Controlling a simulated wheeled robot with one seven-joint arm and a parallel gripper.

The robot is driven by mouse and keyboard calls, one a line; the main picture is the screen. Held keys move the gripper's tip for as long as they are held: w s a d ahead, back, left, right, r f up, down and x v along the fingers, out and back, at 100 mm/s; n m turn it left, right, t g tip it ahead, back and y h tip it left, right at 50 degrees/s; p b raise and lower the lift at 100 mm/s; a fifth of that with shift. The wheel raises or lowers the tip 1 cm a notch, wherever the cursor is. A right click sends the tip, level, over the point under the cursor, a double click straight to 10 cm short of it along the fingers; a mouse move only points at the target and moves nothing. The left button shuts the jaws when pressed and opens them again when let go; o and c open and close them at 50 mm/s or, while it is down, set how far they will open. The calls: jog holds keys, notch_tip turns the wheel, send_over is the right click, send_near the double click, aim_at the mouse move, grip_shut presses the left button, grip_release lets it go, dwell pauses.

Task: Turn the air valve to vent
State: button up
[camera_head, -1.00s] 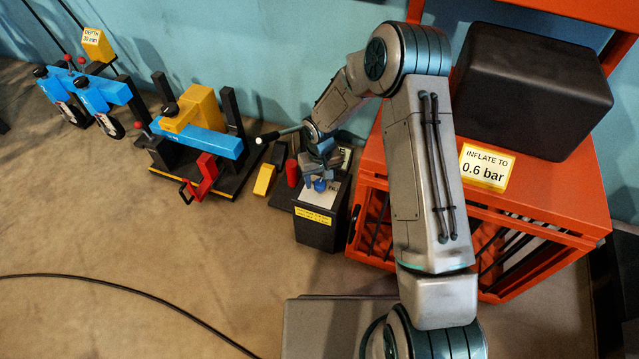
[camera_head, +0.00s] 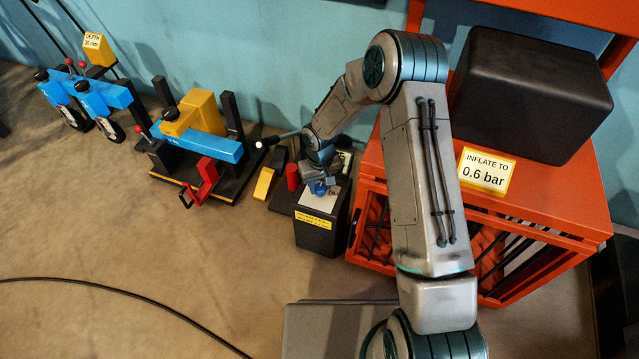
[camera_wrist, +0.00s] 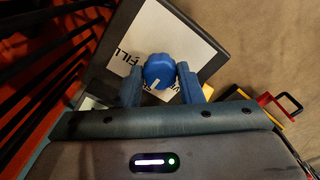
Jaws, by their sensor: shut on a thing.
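The air valve is a round blue knob (camera_wrist: 160,71) with a white pointer line, on a white plate (camera_wrist: 183,28) on top of a dark box (camera_head: 316,236) with a yellow label. The plate carries the word FILL beside the knob; other lettering is hidden. My gripper (camera_wrist: 161,84) has one blue finger on each side of the knob and is shut on it. The pointer line slants to the lower left in the wrist view. In the head view my gripper (camera_head: 320,184) covers much of the knob.
An orange cage (camera_head: 480,250) with a sign reading INFLATE TO 0.6 bar (camera_head: 486,171) and a black block (camera_head: 530,92) stands close on the right. A red cylinder (camera_head: 293,177) and a yellow block (camera_head: 264,184) are left of the box. Open floor lies in front.

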aim_at(321, 187)
jog(key=n+p, duration=0.2)
jog(key=n, duration=0.3)
jog(key=shift+d+r+n+p, duration=0.1)
jog(key=shift+n+p, duration=0.2)
jog(key=n+p, duration=0.2)
jog(key=n, duration=0.3)
jog(key=shift+w+n, duration=0.1)
jog(key=shift+n, duration=0.2)
dwell(0.3)
jog(key=o, duration=1)
jog(key=shift+c, duration=0.2)
notch_tip(321, 187, up, 14)
jog(key=p, duration=0.4)
jog(key=shift+f, duration=0.2)
